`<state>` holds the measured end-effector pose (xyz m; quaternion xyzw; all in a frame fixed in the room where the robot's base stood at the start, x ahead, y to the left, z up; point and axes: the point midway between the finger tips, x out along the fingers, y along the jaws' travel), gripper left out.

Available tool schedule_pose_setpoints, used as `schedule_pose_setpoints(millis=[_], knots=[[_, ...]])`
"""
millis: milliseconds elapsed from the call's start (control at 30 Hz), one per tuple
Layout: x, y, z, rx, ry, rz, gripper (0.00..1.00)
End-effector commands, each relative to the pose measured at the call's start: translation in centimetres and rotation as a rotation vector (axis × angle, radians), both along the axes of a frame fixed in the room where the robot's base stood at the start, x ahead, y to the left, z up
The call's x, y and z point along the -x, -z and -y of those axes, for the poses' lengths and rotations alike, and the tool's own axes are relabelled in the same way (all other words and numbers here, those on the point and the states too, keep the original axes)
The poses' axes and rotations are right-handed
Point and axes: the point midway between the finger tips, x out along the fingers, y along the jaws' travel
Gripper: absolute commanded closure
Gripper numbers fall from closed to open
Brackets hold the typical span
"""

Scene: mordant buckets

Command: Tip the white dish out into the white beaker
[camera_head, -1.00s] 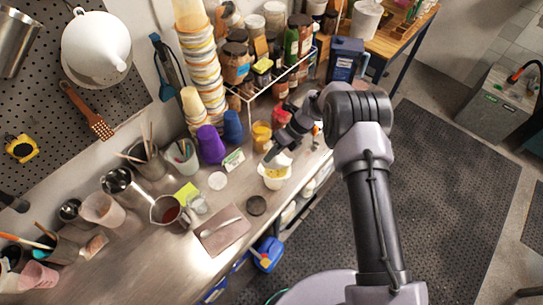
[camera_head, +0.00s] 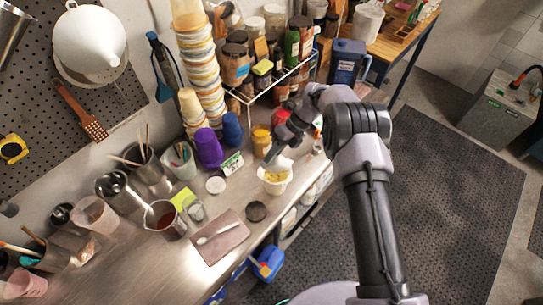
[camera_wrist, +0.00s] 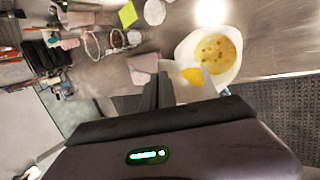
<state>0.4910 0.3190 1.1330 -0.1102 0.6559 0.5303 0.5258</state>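The white beaker (camera_head: 275,186) stands upright near the front edge of the steel bench, with yellow material inside. In the wrist view the white beaker (camera_wrist: 183,48) is seen from above, with speckled yellow contents. My gripper (camera_wrist: 160,92) is shut on the edge of the small white dish (camera_wrist: 202,90). The dish is at the beaker's near rim and partly covers it, with a yellow patch still on it. In the head view the dish (camera_head: 282,162) looks steeply tilted over the beaker's mouth. I cannot tell whether dish and beaker touch.
A dark round lid (camera_head: 256,211) and a mauve mat (camera_head: 220,236) with a light spatula lie left of the beaker. A yellow-filled jar (camera_head: 261,140) and the wire rack (camera_head: 270,85) are behind.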

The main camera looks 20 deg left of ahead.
Motion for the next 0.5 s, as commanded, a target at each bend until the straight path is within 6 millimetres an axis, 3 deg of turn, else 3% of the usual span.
schedule_pose_setpoints(millis=[500], knots=[[-0.23,0.44,-0.11,0.005,0.000,-0.016,1.00]])
